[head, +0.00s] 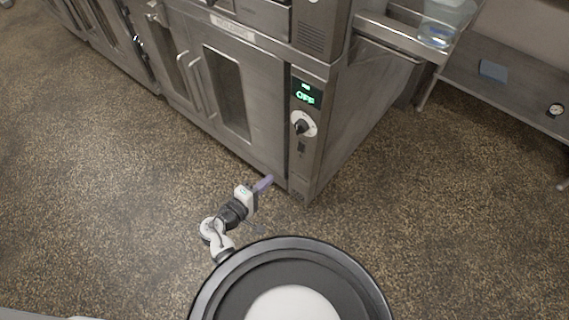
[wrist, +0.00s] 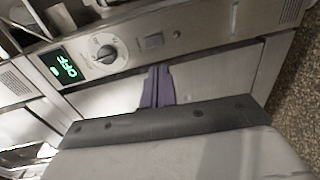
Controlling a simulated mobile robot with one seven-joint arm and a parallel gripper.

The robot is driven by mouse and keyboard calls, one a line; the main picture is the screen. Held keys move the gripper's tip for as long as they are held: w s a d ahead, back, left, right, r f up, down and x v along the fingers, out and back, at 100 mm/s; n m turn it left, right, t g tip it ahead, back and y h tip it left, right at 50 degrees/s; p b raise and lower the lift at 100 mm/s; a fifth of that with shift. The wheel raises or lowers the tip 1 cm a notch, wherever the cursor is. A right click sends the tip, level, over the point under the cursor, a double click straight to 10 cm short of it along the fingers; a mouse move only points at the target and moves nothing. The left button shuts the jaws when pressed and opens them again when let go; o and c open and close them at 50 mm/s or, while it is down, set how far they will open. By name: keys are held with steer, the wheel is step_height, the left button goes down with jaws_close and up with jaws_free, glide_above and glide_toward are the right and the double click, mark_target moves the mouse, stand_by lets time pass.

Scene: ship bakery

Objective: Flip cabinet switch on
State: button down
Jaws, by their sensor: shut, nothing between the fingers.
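The oven cabinet (head: 255,120) is a steel unit with a glass door. Its control panel has a green display reading OFF (head: 305,97), which also shows in the wrist view (wrist: 63,67). A round dial (head: 303,124) sits beside the display, seen in the wrist view too (wrist: 106,54). Past the dial is a small rectangular switch (head: 301,148), dark grey in the wrist view (wrist: 154,41). My gripper (head: 265,183) has purple fingers, shut and empty. It is low in front of the cabinet, apart from the switch. In the wrist view its fingertips (wrist: 157,72) point toward the panel below the switch.
A steel shelf (head: 392,38) with a clear container (head: 445,22) juts out to the right of the cabinet. More steel units (head: 105,30) stand to the left. The speckled floor (head: 110,190) in front is clear.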

mark_target(300, 151)
steer(key=p+x, duration=0.2)
steer(key=x, duration=1.1)
steer(key=shift+r, duration=0.1)
steer(key=shift+w+d, duration=0.2)
steer(key=shift+w, duration=0.05)
steer(key=shift+w+d+f, duration=0.1)
steer(key=shift+w+f, duration=0.05)
steer(key=shift+f, duration=0.05)
steer(key=shift+b, duration=0.3)
